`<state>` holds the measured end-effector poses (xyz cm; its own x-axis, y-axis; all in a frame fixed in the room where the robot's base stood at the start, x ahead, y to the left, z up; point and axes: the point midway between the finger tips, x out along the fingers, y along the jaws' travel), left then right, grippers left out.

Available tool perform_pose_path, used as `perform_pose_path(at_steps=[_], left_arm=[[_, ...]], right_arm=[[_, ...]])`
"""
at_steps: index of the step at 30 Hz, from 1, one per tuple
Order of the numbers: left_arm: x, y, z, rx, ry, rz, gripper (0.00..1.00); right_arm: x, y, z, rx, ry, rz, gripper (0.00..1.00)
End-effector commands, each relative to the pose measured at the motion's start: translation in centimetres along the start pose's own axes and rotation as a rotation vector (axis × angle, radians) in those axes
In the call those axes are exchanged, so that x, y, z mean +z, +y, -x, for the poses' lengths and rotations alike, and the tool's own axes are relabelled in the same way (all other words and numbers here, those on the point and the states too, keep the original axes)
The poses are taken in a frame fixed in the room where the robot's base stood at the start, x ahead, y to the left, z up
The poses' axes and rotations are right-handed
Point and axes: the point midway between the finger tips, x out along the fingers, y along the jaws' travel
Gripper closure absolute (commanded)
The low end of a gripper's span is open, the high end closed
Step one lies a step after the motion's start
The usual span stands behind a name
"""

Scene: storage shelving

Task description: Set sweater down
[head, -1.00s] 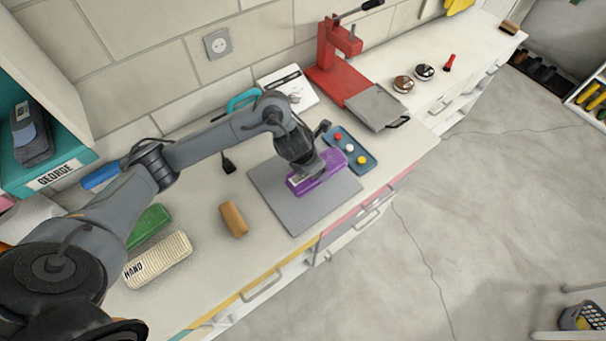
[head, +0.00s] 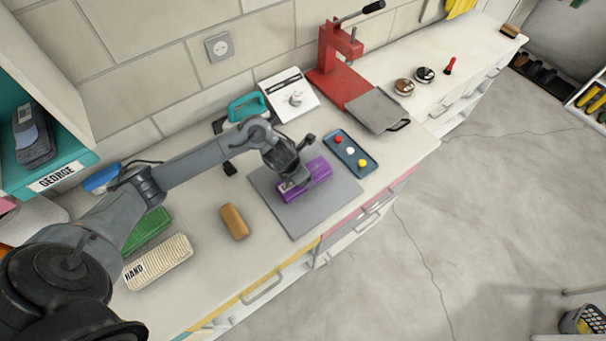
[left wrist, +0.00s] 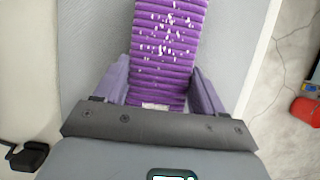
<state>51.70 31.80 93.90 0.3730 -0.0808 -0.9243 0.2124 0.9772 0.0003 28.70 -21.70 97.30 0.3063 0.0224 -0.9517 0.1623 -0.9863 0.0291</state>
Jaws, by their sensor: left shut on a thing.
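The sweater (head: 318,171) is a folded purple bundle over the grey mat (head: 290,218) on the counter. In the left wrist view the sweater (left wrist: 165,50) is ribbed purple with white flecks and runs away from between the fingers. My left gripper (head: 290,184) is shut on its near end, with one finger on each side in the wrist view (left wrist: 160,92). The sweater is at or just above the mat; I cannot tell whether it touches. My right gripper is not in view.
A blue tray with coloured knobs (head: 342,142) lies close behind the mat on the right. A red press (head: 345,85) stands farther back. The counter's front edge is close to the mat.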

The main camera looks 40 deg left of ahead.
Motion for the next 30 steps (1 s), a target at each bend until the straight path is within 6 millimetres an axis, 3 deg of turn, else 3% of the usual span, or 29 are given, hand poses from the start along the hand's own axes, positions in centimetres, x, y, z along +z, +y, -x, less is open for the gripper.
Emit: perform_pose_path(at_steps=[7,8,12,23,30], left_arm=[[-0.1,0.0,-0.4,0.0,-0.001,0.0,0.71],[-0.1,0.0,-0.3,0.0,0.0,0.0,0.26],[-0.1,0.0,-0.2,0.0,0.0,0.0,0.05],[0.0,0.0,0.1,-0.001,0.0,0.0,0.05],[0.1,0.1,2.7,0.003,-0.004,-0.004,0.05]], right_arm=[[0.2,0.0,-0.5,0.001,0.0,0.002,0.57],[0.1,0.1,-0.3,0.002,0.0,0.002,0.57],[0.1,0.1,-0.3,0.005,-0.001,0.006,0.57],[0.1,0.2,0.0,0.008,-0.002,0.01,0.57],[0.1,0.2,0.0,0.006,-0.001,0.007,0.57]])
